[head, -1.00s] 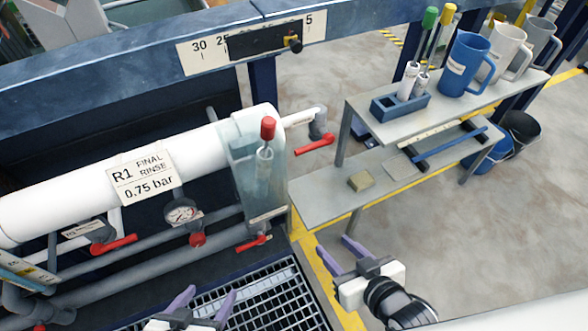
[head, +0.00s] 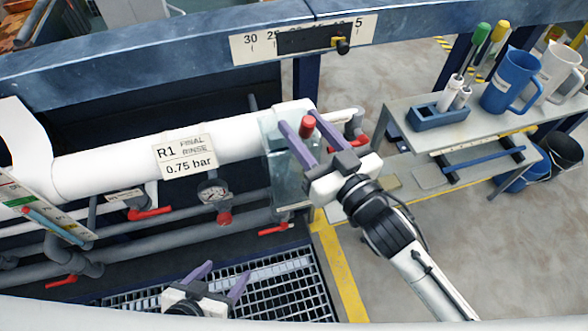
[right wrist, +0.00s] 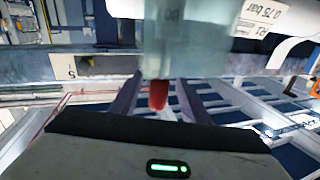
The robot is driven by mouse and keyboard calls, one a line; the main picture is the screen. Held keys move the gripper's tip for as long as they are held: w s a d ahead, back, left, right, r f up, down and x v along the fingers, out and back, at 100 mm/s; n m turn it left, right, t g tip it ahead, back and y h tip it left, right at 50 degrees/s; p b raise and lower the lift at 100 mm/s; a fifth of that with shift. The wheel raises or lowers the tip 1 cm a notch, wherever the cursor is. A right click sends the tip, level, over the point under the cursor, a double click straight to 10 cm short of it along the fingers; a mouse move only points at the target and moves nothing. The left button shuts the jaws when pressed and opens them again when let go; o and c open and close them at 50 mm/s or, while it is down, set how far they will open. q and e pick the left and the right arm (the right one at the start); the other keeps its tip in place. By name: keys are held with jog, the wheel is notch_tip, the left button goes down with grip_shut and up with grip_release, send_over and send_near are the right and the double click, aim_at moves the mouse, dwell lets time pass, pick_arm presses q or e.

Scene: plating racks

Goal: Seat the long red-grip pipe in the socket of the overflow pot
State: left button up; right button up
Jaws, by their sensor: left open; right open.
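The overflow pot (head: 284,192) is a clear box at the right end of the white R1 rinse pipe. The red grip (head: 307,126) of the pipe shows at the pot's top; its shaft and the socket are hidden behind my right gripper. My right gripper (head: 299,119) is open over the pot, with one finger on each side of the red grip. In the right wrist view the red grip (right wrist: 158,96) shows between the spread fingers, beside the blurred clear pot (right wrist: 165,40). I cannot tell if they touch. My left gripper (head: 224,270) is open and empty above the floor grating.
A shelf (head: 400,112) at the right bears a blue block (head: 437,117) with green- and yellow-gripped pipes, and several jugs, including a blue one (head: 510,82). Red valve levers (head: 150,213) and a gauge (head: 213,191) sit along the pipes. A blue beam (head: 180,52) runs behind.

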jog(key=x, duration=0.3)
jog(key=shift+w+a+f, duration=0.1)
jog(key=shift+w+f, duration=0.1)
jog(key=shift+c, duration=0.2)
grip_shut()
jog(key=shift+r, duration=0.15)
